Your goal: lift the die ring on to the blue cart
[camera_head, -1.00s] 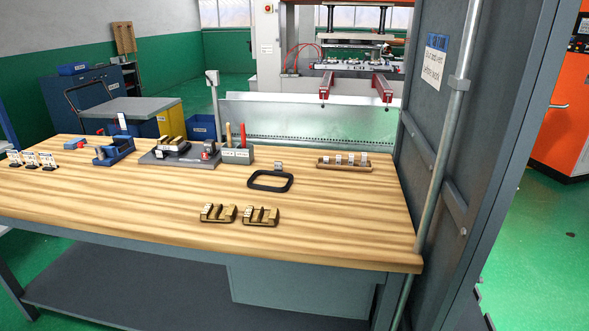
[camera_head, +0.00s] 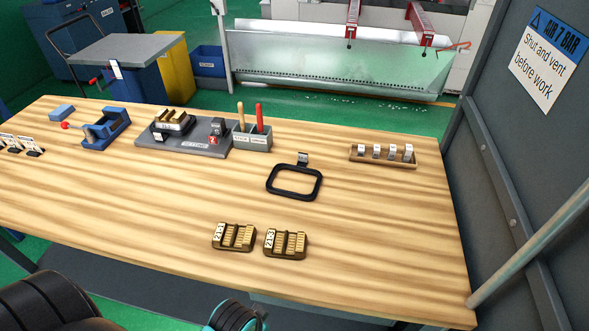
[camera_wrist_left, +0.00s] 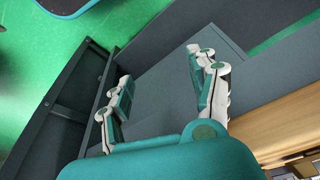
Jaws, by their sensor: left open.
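The die ring (camera_head: 317,185) is a black, rounded-square ring lying flat on the wooden bench (camera_head: 190,235), right of its middle, with a small grey tag block (camera_head: 303,158) at its far edge. The blue cart (camera_head: 138,48) has a grey flat top, a blue body and a dark push handle, and stands on the floor beyond the bench's far left edge. In the left wrist view my left gripper (camera_wrist_left: 159,67) is open and empty, over a dark grey surface below the bench top, well away from the ring. My right gripper is not in view.
Two slotted brass blocks (camera_head: 234,237) lie in front of the ring. A wooden rack of tags (camera_head: 382,154) stands right of it, and a tool box (camera_head: 252,138) and grey fixture plate (camera_head: 184,136) left of it. A grey door panel (camera_head: 520,150) closes off the right side.

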